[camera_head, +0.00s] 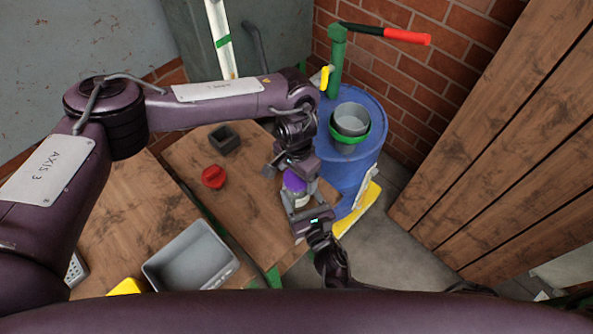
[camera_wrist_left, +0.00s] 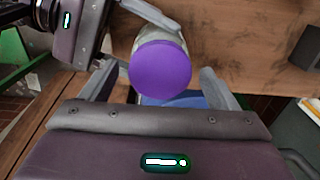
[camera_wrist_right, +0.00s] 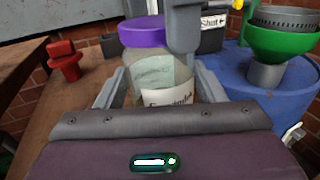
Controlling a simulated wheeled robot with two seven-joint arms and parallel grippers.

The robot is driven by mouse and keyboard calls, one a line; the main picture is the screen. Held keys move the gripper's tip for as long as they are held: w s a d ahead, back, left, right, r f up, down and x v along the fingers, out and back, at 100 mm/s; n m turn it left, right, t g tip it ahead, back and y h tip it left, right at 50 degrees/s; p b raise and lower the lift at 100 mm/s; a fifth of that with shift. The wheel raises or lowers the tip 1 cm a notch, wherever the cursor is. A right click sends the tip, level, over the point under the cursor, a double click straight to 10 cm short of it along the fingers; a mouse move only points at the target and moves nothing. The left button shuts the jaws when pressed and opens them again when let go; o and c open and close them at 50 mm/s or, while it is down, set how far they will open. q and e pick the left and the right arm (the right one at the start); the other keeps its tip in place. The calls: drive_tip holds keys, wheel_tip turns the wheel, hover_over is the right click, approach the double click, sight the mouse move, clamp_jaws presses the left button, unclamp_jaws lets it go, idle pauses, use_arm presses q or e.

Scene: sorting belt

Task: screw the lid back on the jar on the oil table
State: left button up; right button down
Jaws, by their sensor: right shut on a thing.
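The glass jar (camera_wrist_right: 155,75) has a paper label and stands upright at the right edge of the wooden table. A purple lid (camera_wrist_right: 142,30) sits on its mouth; whether it is threaded tight I cannot tell. My right gripper (camera_wrist_right: 160,92) is shut on the jar's body from the near side. My left gripper (camera_wrist_left: 158,85) is open above the jar, pointing down, with its fingers apart around the lid (camera_wrist_left: 160,70). One left finger passes in front of the lid in the right wrist view. In the head view the lid (camera_head: 294,183) shows beneath the left gripper; the arms partly hide the jar.
On the table (camera_head: 235,215) are a red knob-like object (camera_head: 214,177) and a dark square box (camera_head: 223,138). A grey bin (camera_head: 190,262) stands nearer. Right of the table is a blue drum (camera_head: 362,165) with a green funnel (camera_head: 350,138) and a hand pump (camera_head: 337,60).

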use_arm(q)
drive_tip(key=c, duration=1.1)
drive_tip(key=m, duration=1.1)
drive_tip(key=shift+w, duration=0.1)
drive_tip(key=m, duration=1.1)
drive_tip(key=o, duration=1.1)
drive_tip(key=shift+o, duration=0.2)
wheel_tip(320, 180, up, 12)
